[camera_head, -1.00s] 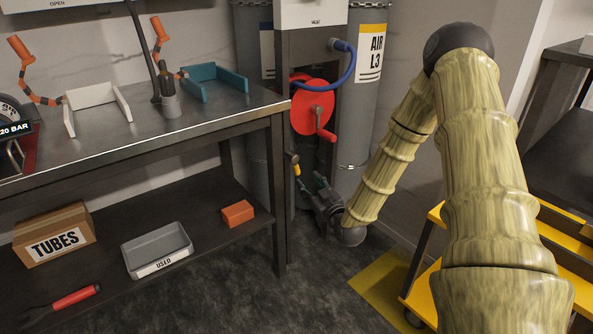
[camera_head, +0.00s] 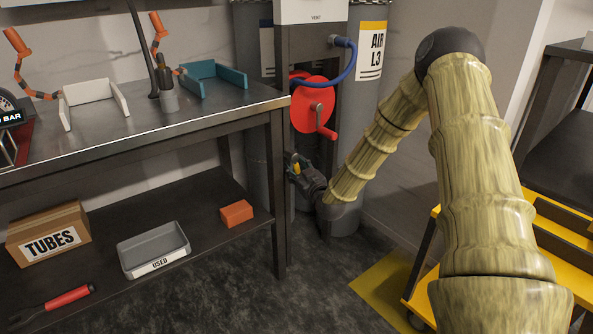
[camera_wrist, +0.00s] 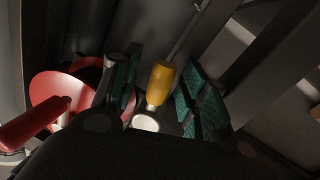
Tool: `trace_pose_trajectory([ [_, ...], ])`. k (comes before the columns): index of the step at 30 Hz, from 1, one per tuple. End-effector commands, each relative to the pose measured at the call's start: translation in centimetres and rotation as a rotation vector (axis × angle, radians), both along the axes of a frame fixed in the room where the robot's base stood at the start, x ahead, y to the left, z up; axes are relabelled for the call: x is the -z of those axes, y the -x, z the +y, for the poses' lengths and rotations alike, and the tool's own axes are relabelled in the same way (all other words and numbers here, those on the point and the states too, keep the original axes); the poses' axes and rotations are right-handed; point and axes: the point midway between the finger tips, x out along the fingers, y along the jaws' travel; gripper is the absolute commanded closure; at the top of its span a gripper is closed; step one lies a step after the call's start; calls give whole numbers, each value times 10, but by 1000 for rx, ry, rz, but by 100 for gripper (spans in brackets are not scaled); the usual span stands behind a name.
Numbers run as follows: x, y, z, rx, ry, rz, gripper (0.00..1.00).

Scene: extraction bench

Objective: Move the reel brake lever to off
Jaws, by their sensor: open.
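The reel brake lever has a thin metal rod and a yellow grip with a pale end (camera_wrist: 160,84). In the wrist view the grip lies between the two green-padded fingers of my gripper (camera_wrist: 164,66), with gaps at both sides. My gripper is open around it. In the head view my gripper (camera_head: 298,167) is low in front of the reel post, and only a bit of yellow shows at its fingers. The red reel (camera_head: 312,104) with its red crank handle is just above my gripper; it also shows at the left of the wrist view (camera_wrist: 52,92).
A blue hose (camera_head: 350,65) loops above the reel. Grey air cylinders (camera_head: 367,100) stand behind the post. The steel bench (camera_head: 200,122) is at the left, its leg close to my gripper. A yellow cart (camera_head: 425,260) stands at the right.

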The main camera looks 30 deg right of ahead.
Motion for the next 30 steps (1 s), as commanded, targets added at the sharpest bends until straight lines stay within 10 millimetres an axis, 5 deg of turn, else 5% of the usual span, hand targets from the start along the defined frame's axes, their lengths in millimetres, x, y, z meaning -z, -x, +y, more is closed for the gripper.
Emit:
trace_pose_trajectory([
  [4,0,0,0,0,0,0,58],
  [11,0,0,0,0,0,0,100],
  [30,0,2,11,1,-249,20,100],
])
